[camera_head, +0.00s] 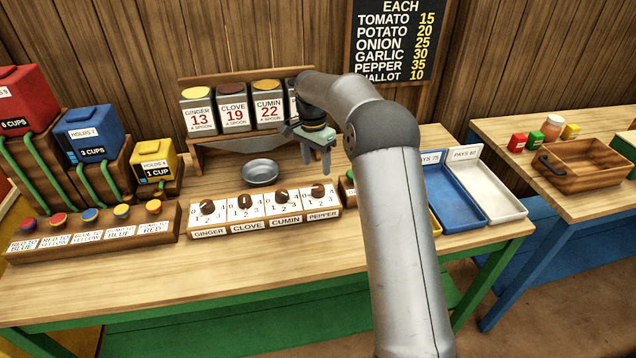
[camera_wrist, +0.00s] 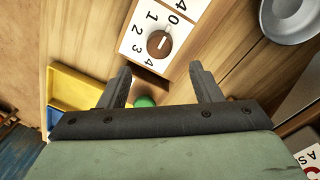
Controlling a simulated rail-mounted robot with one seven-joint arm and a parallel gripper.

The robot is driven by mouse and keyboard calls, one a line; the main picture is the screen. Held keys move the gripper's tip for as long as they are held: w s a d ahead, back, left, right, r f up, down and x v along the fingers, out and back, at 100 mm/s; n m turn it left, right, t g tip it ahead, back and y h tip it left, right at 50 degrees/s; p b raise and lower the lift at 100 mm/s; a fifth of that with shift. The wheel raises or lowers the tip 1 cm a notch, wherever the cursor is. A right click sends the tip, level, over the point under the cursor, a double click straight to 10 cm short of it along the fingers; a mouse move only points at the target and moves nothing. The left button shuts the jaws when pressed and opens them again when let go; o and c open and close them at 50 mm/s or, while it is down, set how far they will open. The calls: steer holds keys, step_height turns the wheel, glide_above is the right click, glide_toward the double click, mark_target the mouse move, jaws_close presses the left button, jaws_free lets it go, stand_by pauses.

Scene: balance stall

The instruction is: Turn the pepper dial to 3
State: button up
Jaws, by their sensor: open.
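The pepper dial (camera_head: 318,190) is a round brown knob on a white numbered plate, the rightmost of the dials on the wooden rack. It also shows in the wrist view (camera_wrist: 157,45), at the upper middle, with numbers around it and a pale mark on its top. I cannot tell for sure which number the mark points to. My gripper (camera_head: 317,163) is open and empty, above and a little behind the pepper dial in the head view. In the wrist view its two fingers (camera_wrist: 160,72) are spread, apart from the knob, which lies beyond the fingertips.
The cumin dial (camera_head: 281,195), clove dial (camera_head: 245,201) and ginger dial (camera_head: 207,207) stand left of the pepper dial. A metal bowl (camera_head: 260,172) is behind them. A green button (camera_wrist: 145,101) lies near the dial. Trays (camera_head: 486,190) stand right, beyond my arm.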

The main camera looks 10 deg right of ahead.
mark_target(318, 187)
steer(key=f, duration=0.5)
steer(key=f+p, duration=0.1)
steer(key=f, duration=0.2)
steer(key=shift+s+d, duration=0.2)
steer(key=shift+s, duration=0.05)
steer(key=shift+c, duration=0.4)
steer(key=c, duration=0.9)
